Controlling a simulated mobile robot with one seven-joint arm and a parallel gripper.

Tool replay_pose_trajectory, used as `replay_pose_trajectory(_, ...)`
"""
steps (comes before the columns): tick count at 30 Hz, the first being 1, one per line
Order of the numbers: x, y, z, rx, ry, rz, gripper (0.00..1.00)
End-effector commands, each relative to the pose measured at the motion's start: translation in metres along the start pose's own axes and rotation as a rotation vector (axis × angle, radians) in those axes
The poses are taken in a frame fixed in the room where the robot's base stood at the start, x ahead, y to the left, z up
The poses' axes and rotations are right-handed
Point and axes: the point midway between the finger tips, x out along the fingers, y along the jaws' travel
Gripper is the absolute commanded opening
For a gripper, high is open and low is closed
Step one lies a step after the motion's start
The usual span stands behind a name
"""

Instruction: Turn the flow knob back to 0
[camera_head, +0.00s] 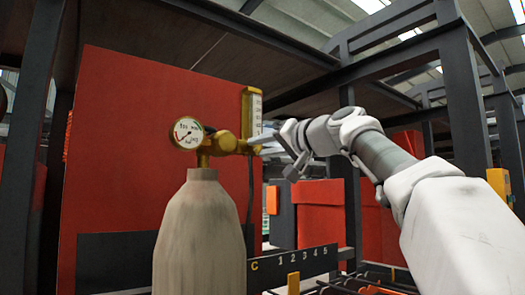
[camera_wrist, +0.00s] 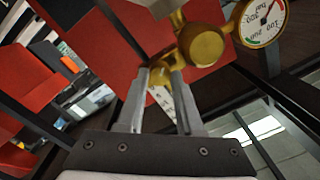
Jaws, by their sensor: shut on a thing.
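The brass regulator (camera_head: 222,143) sits on top of a pale gas cylinder (camera_head: 200,235). Its round gauge (camera_head: 187,132) faces me on the left, and an upright yellow flow meter (camera_head: 251,112) rises on the right. My gripper (camera_head: 262,138) reaches in from the right at the base of the flow meter. In the wrist view my gripper (camera_wrist: 163,78) has its fingers closed on the small brass flow knob (camera_wrist: 161,72), mostly hidden between the tips. The wrist view also shows the regulator body (camera_wrist: 203,45) and gauge (camera_wrist: 262,20) upside down. The flow reading is too small to tell.
A large red panel (camera_head: 135,130) stands behind the cylinder. A dark rail marked C and 1 to 5 (camera_head: 300,262) lies at lower right. Dark steel posts (camera_head: 462,90) and beams frame the space. A thin dark hose hangs beside the cylinder.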

Motion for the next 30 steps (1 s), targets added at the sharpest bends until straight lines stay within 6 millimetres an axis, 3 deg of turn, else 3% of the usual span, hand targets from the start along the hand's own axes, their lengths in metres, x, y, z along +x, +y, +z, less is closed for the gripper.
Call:
replay_pose_trajectory(21, 0.0001, -0.0006, -0.0005, -0.081, -0.002, 0.0, 0.0)
replay_pose_trajectory(22, 0.0001, -0.0006, -0.0005, -0.081, -0.003, -0.001, 0.37)
replay_pose_trajectory(27, 0.0001, -0.0004, -0.0004, -0.08, -0.003, 0.0, 0.65)
replay_pose_trajectory(30, 0.0001, -0.0003, -0.0003, -0.08, -0.003, 0.0, 0.65)
